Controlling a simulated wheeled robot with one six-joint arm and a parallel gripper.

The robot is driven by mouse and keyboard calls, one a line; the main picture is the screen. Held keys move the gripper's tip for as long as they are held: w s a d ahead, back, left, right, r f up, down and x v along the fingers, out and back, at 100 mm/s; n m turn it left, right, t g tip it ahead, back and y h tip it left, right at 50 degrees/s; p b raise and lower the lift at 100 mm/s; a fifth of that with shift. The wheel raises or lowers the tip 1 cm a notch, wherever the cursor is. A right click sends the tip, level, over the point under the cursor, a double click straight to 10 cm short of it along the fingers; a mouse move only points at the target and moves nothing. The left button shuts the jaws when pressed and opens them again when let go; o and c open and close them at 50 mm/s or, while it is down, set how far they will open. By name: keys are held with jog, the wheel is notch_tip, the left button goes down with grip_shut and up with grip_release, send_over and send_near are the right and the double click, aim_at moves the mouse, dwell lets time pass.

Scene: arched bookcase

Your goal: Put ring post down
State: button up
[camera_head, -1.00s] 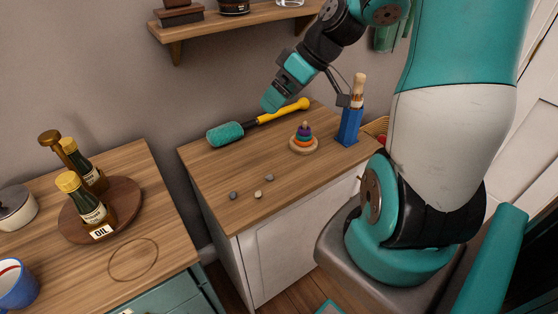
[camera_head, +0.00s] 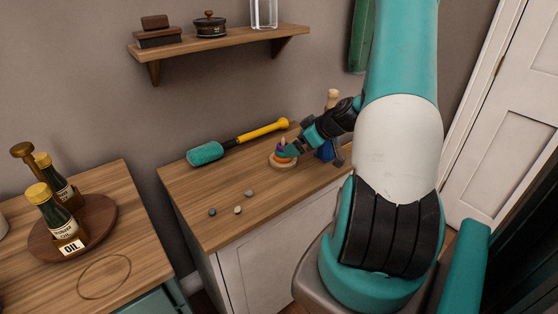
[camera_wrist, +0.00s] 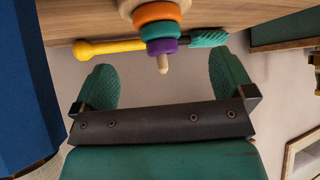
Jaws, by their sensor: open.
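The ring post (camera_head: 284,165) stands upright on the wooden top of the white cabinet, with a round wooden base and coloured rings. In the wrist view, which is upside down, the ring post (camera_wrist: 157,32) shows orange, teal and purple rings and a bare wooden peg tip. My gripper (camera_head: 287,150) is at the ring post, partly covering its rings in the head view. In the wrist view my gripper (camera_wrist: 166,80) is open, with one teal finger on each side of the peg's line and visible gaps. It holds nothing.
A blue holder (camera_head: 325,152) with a wooden-handled item stands close right of the ring post; it looms large in the wrist view (camera_wrist: 28,90). A teal-headed, yellow-handled tool (camera_head: 206,153) lies behind. Pebbles (camera_head: 238,210) lie in front. A shelf (camera_head: 215,42) hangs above.

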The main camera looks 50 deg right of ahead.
aim_at(282, 153)
jog(key=p+x, duration=0.1)
jog(key=x, duration=0.7)
jog(key=shift+f+p, duration=0.25)
jog(key=shift+p, duration=0.05)
jog(key=shift+d, duration=0.1)
jog(key=c, duration=0.6)
jog(key=shift+c, duration=0.9)
jog(key=shift+r, duration=0.2)
